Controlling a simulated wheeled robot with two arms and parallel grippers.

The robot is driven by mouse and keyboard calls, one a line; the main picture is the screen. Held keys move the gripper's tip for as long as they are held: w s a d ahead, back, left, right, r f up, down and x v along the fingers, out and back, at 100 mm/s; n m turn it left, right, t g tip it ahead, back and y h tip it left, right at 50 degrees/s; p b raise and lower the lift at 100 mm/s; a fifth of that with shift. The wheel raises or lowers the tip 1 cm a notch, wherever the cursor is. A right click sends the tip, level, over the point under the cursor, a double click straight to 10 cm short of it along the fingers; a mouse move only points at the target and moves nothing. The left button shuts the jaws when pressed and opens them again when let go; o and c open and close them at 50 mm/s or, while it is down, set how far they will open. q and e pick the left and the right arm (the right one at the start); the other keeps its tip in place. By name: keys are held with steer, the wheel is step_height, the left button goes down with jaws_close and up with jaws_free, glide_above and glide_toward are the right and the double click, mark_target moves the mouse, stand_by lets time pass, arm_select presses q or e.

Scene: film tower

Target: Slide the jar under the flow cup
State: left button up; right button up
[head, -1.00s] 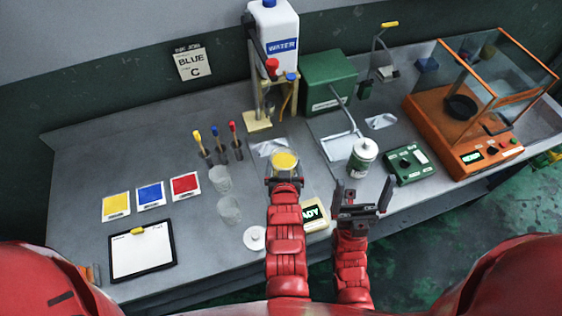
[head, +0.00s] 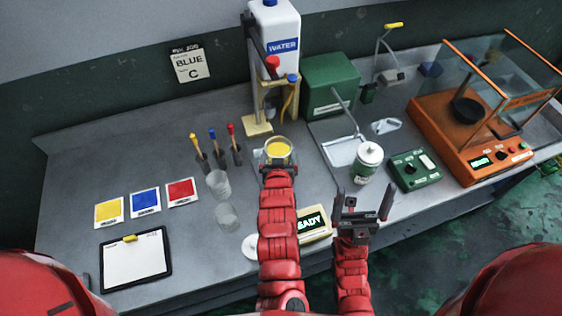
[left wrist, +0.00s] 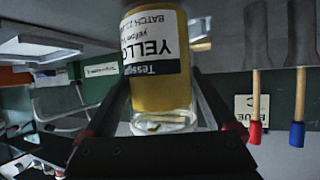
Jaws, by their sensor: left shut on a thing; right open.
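The jar (head: 279,150) is clear glass with yellow contents and shows from above in the head view. The left wrist view shows the jar (left wrist: 160,92) close up, its white "YELLOW" label upside down. My left gripper (head: 278,166) is shut on the jar, with a finger on each side. The jar is in front of a pale stand (head: 257,128), to the right of its base and apart from the upright. I cannot clearly pick out the flow cup among the brass-coloured parts on this stand. My right gripper (head: 363,203) is open and empty near the bench's front edge.
A white water container (head: 277,35) stands behind the stand. Brushes (head: 213,140) and clear cups (head: 218,184) are left of the jar. A lidded can (head: 367,162), a green box (head: 330,82) and an orange balance (head: 470,130) are to the right.

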mark_target(274, 147)
arm_select(q)
steer(key=shift+w+a+b, duration=0.3)
steer(key=shift+w+b, duration=0.2)
steer(key=shift+w, duration=0.45)
steer(key=shift+w+a+b, duration=0.25)
steer(key=shift+w+b, duration=0.25)
steer(key=shift+w, duration=0.45)
steer(key=shift+w+f, duration=0.1)
steer(key=shift+f, duration=0.15)
steer(key=o, duration=1.6)
steer(key=shift+c, duration=0.2)
